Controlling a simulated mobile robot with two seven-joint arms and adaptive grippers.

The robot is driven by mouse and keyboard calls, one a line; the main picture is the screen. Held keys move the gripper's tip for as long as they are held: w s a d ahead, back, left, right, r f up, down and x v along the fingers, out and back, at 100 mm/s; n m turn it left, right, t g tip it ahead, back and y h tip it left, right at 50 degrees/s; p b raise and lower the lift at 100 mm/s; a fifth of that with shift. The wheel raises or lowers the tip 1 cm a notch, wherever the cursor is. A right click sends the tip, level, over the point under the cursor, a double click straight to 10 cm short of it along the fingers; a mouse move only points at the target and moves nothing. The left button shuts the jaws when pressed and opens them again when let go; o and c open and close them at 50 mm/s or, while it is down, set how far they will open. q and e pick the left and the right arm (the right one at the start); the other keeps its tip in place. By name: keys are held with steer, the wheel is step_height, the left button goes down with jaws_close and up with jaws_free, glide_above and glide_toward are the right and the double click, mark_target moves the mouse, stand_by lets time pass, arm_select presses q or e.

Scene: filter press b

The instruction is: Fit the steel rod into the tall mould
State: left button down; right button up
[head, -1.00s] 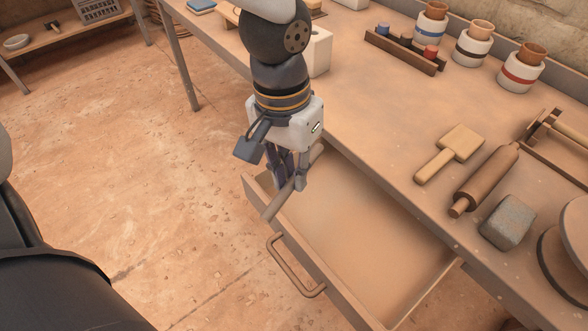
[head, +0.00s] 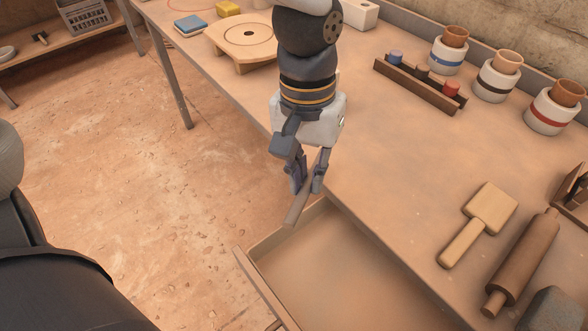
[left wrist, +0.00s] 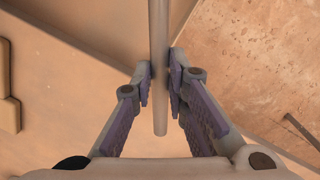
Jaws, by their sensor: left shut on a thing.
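The steel rod (head: 298,208) is a plain grey bar between the fingers of my left gripper (head: 307,183). It slants down to the left over the far end of the open drawer. In the left wrist view the rod (left wrist: 160,40) runs from the top edge down between both fingers, with its near end free past the fingertips. A white block (head: 362,14) with a dark hole stands at the back of the bench. Another pale block is almost wholly hidden behind my left arm, so I cannot tell which is the tall mould. My right gripper is out of view.
The open drawer (head: 250,268) juts from the bench front. On the bench lie a wooden mallet (head: 480,222), a rolling pin (head: 522,262), a rack of small pegs (head: 420,88), several banded jars (head: 495,80) and a round-topped wooden stand (head: 240,40). The bench middle is clear.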

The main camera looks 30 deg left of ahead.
arm_select(q)
steer(key=w+d+r+n+h+p, duration=0.2)
steer(key=w+d+r+n+h, duration=0.3)
steer(key=w+r+n+h, duration=0.75)
steer(key=w+a+r+n+t+y, duration=0.1)
steer(key=w+a+r+n+t, duration=0.2)
steer(key=a+n+t, duration=0.4)
steer(key=w+a+r+n+t+y, duration=0.2)
steer(key=w+a+r+n+t, duration=0.1)
steer(key=a+n+t, duration=0.4)
steer(key=w+a+t+p, duration=0.1)
steer(key=a+t, duration=0.1)
steer(key=a, duration=0.1)
steer(key=shift+r+n, duration=0.15)
steer(key=shift+n, duration=0.2)
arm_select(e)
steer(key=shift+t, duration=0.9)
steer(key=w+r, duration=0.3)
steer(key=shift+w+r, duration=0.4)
arm_select(q)
steer(key=shift+y, duration=0.25)
